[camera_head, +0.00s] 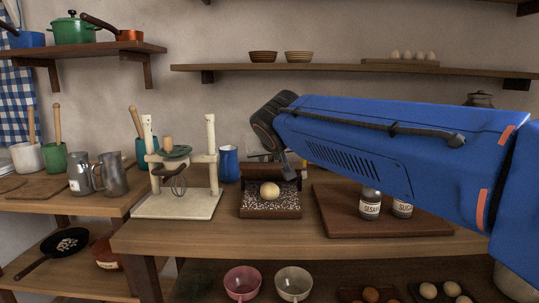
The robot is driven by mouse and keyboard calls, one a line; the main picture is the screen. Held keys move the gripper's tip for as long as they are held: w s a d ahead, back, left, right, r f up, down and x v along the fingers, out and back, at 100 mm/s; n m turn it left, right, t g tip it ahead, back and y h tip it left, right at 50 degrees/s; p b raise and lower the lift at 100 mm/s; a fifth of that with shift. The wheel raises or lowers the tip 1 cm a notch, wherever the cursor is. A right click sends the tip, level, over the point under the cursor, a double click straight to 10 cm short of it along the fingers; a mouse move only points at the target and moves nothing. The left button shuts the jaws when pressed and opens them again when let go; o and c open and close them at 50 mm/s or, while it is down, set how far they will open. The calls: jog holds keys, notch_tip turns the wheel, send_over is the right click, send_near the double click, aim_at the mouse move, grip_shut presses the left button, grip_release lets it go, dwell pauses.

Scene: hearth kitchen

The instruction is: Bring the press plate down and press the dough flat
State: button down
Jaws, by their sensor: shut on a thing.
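A pale ball of dough (270,190) sits on the floured, speckled base of a dark wooden press (270,212) on the wooden counter. The dough is round, not flattened. The press plate (254,186) stands raised behind the dough at the back of the base. My gripper (285,171) reaches down to the top of the raised plate and is shut on it. The exact grip is small and dark, and partly hidden by my wrist and blue arm.
A cream stand with a whisk (180,205) is left of the press. A blue mug (229,165) is behind it. A brown board (330,222) with two labelled jars (370,204) is to the right, beneath my arm. Shelves run along the wall above.

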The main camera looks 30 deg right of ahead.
jog(key=shift+s, duration=0.1)
dwell(0.8)
jog(key=c, duration=1.4)
grip_release()
jog(key=shift+c, duration=0.2)
jog(key=shift+s+r, duration=0.1)
jog(key=v, duration=1.7)
jog(key=shift+s+a, duration=0.1)
jog(key=shift+s, duration=0.05)
